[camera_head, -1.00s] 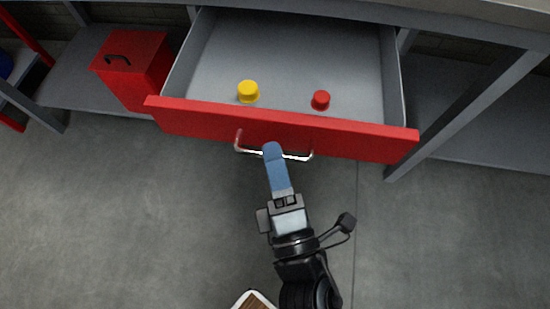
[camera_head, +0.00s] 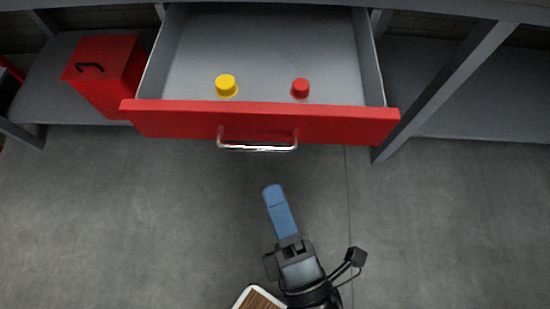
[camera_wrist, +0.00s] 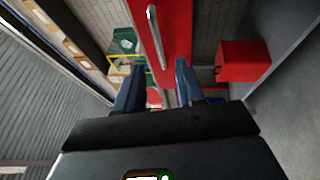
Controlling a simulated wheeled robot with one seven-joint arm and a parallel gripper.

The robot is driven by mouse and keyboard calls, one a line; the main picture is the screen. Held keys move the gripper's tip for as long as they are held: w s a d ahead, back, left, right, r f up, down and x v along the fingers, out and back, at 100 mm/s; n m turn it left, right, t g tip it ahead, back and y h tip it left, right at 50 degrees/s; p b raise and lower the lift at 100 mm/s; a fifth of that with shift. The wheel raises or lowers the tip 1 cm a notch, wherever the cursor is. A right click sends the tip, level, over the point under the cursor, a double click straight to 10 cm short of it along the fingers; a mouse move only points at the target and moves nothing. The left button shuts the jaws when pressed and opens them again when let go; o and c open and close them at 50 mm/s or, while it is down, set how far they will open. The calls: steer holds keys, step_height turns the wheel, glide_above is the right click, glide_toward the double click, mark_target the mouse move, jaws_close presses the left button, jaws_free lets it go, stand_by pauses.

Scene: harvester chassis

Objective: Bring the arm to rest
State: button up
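My arm reaches up from the bottom of the head view. My gripper (camera_head: 273,193) has blue fingers and stands in front of the drawer handle (camera_head: 257,147), clear of it. In the wrist view my gripper (camera_wrist: 160,68) shows its two fingers apart with nothing held between them. The red-fronted drawer (camera_head: 262,122) is pulled open. The handle also shows in the wrist view (camera_wrist: 158,38), beyond and above the fingers.
A yellow round piece (camera_head: 226,85) and a red one (camera_head: 300,88) stand in the drawer. A red box (camera_head: 106,75) with a black handle sits on the left shelf. A grey table leg (camera_head: 445,90) stands right of the drawer. The floor is clear.

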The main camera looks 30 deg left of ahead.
stand_by(0.3)
steer(key=s+d+r+m+t+h+p, duration=0.1)
steer(key=s+d+r+m+h+p, duration=0.2)
steer(key=d+m, duration=0.6)
steer(key=s+d+r+m+t+h+p, duration=0.1)
steer(key=s+d+r+m+h+p, duration=0.3)
steer(key=d+r+m+h, duration=0.3)
steer(key=s+d+r+m+t+h+p, duration=0.1)
steer(key=s+d+r+m+h+p, duration=0.3)
steer(key=d+m, duration=0.9)
step_height(320, 180, up, 2)
steer(key=shift+s+r+m+h, duration=0.15)
steer(key=shift+s+m+h, duration=0.2)
steer(key=shift+h, duration=0.75)
